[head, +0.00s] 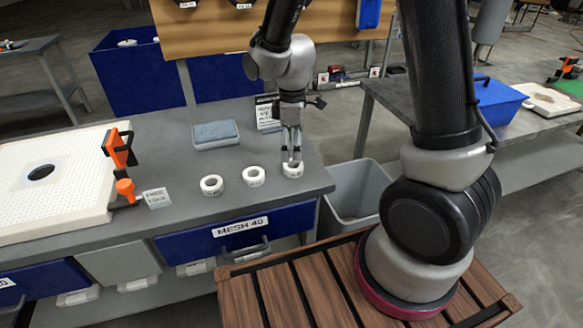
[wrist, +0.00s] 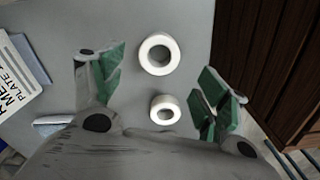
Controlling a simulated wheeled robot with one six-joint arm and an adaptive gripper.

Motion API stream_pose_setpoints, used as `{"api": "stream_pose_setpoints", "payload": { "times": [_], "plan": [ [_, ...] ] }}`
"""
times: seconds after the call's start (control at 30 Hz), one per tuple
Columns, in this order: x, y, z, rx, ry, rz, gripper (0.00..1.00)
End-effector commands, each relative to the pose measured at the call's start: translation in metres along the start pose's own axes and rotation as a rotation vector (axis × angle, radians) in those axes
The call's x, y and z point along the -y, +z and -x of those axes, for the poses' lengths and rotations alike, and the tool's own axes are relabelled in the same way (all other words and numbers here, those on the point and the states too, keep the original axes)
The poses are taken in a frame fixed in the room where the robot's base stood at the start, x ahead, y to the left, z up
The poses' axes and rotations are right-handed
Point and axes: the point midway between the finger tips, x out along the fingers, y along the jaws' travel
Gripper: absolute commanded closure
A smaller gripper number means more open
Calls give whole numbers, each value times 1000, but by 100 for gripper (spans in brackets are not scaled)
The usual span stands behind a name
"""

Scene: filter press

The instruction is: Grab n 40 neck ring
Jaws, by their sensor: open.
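Three white rings stand in a row on the grey bench: a left ring (head: 211,185), a middle ring (head: 254,177) and a right ring (head: 292,170). Any size marks on them are too small to read. My gripper (head: 291,161) points down over the right ring and partly covers it. In the wrist view my gripper (wrist: 160,92) is open, with green-padded fingers to either side. A smaller ring (wrist: 165,109) lies between the fingers, and a larger ring (wrist: 159,54) lies above it in the picture. I cannot tell whether the fingers touch any ring.
A white perforated plate (head: 60,180) with an orange clamp (head: 121,150) is at left. A grey bin (head: 357,190) stands off the bench's right edge. A blue MESH 40 drawer (head: 240,232) is below.

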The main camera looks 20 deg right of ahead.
Motion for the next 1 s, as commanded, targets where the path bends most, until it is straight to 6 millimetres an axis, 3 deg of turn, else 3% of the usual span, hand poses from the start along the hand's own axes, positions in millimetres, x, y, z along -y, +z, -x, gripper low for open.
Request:
{"api": "stream_pose_setpoints", "payload": {
  "times": [0.4, 0.67, 0.93, 1.0],
  "plan": [
    [-2, 2, -58, 2, -2, -3, 26],
    [-2, 2, -60, 1, -1, -3, 26],
    [-2, 2, -60, 1, -1, -3, 74],
    [-2, 2, -60, 1, -1, -3, 74]
  ]
}}
